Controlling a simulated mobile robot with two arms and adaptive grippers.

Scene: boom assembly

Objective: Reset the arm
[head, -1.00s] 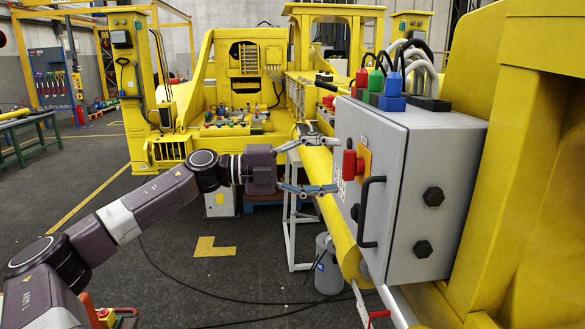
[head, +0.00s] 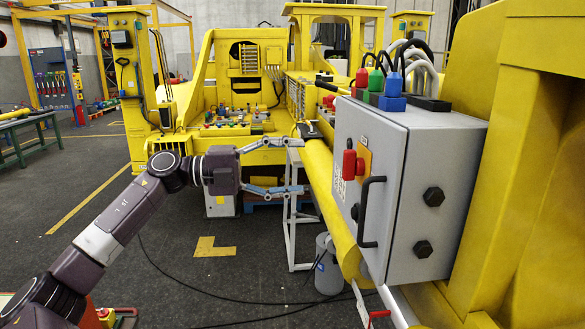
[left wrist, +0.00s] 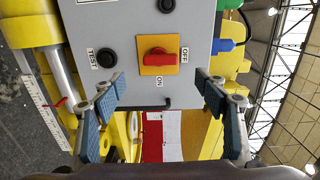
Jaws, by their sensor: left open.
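My left arm comes in from the left in the head view. Its gripper (head: 303,166) is open and empty, left of the grey control box (head: 372,175) and apart from it. The box's front carries a red rotary switch (head: 350,165) on a yellow plate and a black handle (head: 366,212). In the left wrist view the open fingers (left wrist: 161,98) frame the box face (left wrist: 130,38). My right gripper is not in view.
Red, green and blue connectors (head: 377,80) with cables stand on the box top. Yellow machinery (head: 240,75) stands behind. A green bench (head: 28,120) is far left. Dark floor (head: 170,235) is open below my arm.

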